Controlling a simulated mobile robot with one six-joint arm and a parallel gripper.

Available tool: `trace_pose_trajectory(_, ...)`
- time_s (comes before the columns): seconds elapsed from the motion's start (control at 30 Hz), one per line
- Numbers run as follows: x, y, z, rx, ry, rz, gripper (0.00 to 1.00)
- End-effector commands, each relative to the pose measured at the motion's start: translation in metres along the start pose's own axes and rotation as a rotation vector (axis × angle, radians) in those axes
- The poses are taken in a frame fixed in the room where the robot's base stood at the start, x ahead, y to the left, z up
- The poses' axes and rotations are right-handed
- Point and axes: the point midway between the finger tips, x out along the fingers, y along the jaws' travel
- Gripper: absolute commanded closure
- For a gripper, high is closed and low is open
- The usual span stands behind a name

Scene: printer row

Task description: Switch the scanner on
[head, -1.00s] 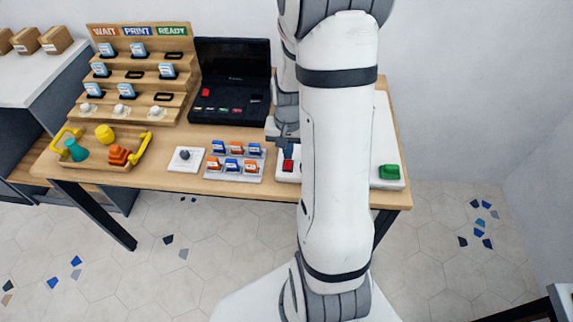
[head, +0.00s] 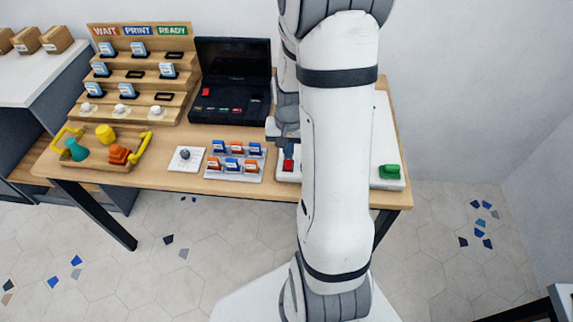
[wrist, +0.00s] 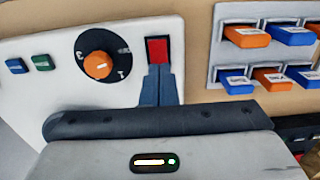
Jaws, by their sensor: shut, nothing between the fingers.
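A white panel (wrist: 40,105) with a red switch (wrist: 158,49) lies at the right of the table, mostly hidden behind my arm in the head view. The red switch also shows there (head: 288,165). An orange knob on a black dial (wrist: 97,64) and small blue (wrist: 16,66) and green (wrist: 42,62) buttons sit on the same panel. No scanner label is readable. My gripper (wrist: 158,70) is shut and empty, its fingertips right at the switch's near edge in the wrist view. I cannot tell whether they touch it.
A rack of orange and blue blocks (head: 234,173) stands just left of the switch. A black device with a raised lid (head: 233,85) is behind it. A small white knob plate (head: 187,158) is farther left.

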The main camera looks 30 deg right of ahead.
Motion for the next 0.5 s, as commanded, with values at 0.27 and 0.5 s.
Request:
trace_pose_trajectory(0.27, 0.0051, 0.0003, 0.0000, 0.001, 0.000, 0.000, 1.00)
trace_pose_trajectory(0.5, 0.0087, 0.0005, 0.0000, 0.001, -0.001, 0.000, 1.00)
